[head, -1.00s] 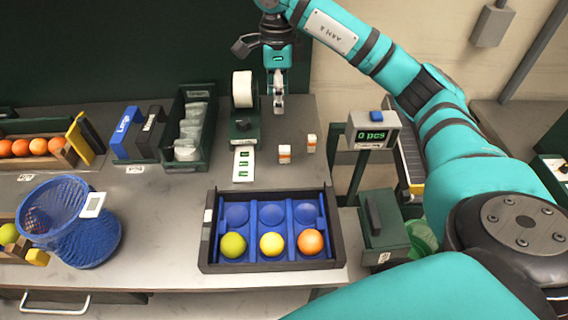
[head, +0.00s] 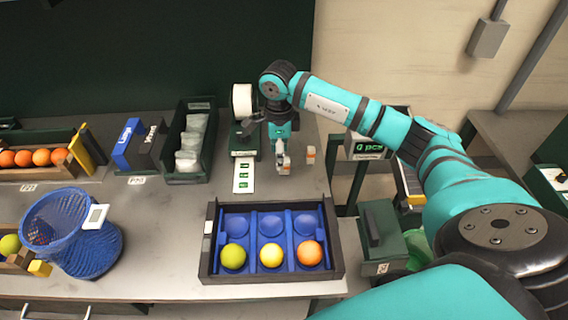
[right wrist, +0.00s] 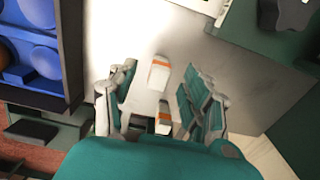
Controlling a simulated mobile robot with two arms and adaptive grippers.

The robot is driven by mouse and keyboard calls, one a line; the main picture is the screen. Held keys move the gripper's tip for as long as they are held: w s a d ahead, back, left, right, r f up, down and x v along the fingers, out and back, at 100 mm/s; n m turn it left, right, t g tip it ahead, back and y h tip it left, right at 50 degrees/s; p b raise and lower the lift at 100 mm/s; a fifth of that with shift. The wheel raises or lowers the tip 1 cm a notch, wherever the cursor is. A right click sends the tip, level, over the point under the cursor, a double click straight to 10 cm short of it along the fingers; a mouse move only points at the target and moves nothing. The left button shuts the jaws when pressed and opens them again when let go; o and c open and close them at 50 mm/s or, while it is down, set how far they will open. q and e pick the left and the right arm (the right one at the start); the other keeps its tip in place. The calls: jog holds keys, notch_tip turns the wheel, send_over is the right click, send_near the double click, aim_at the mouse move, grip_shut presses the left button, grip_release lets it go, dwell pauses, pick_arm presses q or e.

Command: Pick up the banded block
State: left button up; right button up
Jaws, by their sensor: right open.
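Two small white blocks with an orange band stand on the grey table behind the fruit tray. In the head view one banded block (head: 310,153) stands just right of my right gripper (head: 283,163). The other is mostly hidden behind the fingers. In the right wrist view one banded block (right wrist: 158,74) lies ahead, near the fingertips. The second banded block (right wrist: 163,119) shows lower, between the fingers and partly hidden by my gripper body. My right gripper (right wrist: 158,88) is open and points down, with nothing held. My left gripper is not in view.
The dark tray (head: 208,245) with blue cups and three fruits lies in front. A label dispenser (head: 242,130) and label strip (head: 243,175) stand to the left. A counter display (head: 368,147) stands right, past the table edge. A blue mesh basket (head: 90,250) stands front left.

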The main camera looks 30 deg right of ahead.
jog(key=f, duration=0.1)
jog(key=f+p, duration=0.1)
jog(key=f, duration=0.1)
jog(key=d+f+p, duration=0.1)
jog(key=shift+s+f, duration=0.2)
jog(key=shift+s, duration=0.05)
jog(key=shift+f, duration=0.35)
jog(key=shift+c, duration=0.3)
grip_shut()
